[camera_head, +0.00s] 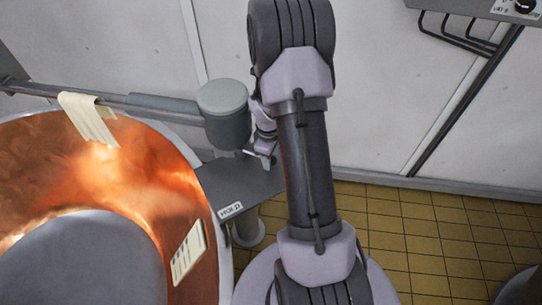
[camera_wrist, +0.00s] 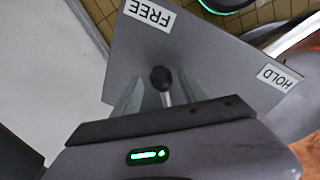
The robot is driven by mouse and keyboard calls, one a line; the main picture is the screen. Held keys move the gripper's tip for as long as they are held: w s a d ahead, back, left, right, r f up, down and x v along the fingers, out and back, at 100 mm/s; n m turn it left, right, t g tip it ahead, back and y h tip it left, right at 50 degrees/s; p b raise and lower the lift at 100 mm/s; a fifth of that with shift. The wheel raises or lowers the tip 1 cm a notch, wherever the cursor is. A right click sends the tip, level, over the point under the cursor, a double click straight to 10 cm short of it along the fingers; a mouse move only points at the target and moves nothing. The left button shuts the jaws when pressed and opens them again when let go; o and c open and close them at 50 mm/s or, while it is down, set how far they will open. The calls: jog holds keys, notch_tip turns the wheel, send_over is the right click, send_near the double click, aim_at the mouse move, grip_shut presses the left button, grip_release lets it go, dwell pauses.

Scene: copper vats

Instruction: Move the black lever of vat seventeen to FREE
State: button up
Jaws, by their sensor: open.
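The black lever's knob (camera_wrist: 162,78) shows in the wrist view on a short pale rod above a grey plate (camera_wrist: 215,60). The plate carries a FREE label (camera_wrist: 148,14) at the top and a HOLD label (camera_wrist: 281,78) at the right. The knob stands between the two labels, apart from both. My gripper (camera_wrist: 160,95) is open, with one finger on each side of the lever; contact is not clear. In the head view my gripper (camera_head: 262,153) is over the plate (camera_head: 240,182), partly hidden by my arm, and the lever is hard to make out.
The copper vat (camera_head: 190,180) fills the left of the head view, with a cloth (camera_head: 90,118) over its rail and a paper tag (camera_head: 188,252) on its side. A grey cylinder (camera_head: 223,110) stands close left of my gripper. Yellow tiled floor (camera_head: 400,225) is open at the right.

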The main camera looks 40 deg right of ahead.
notch_tip(320, 180, up, 17)
jog(key=a+p, duration=0.1)
jog(key=p, duration=0.3)
jog(key=shift+s+a, duration=0.35)
jog(key=shift+a, duration=0.1)
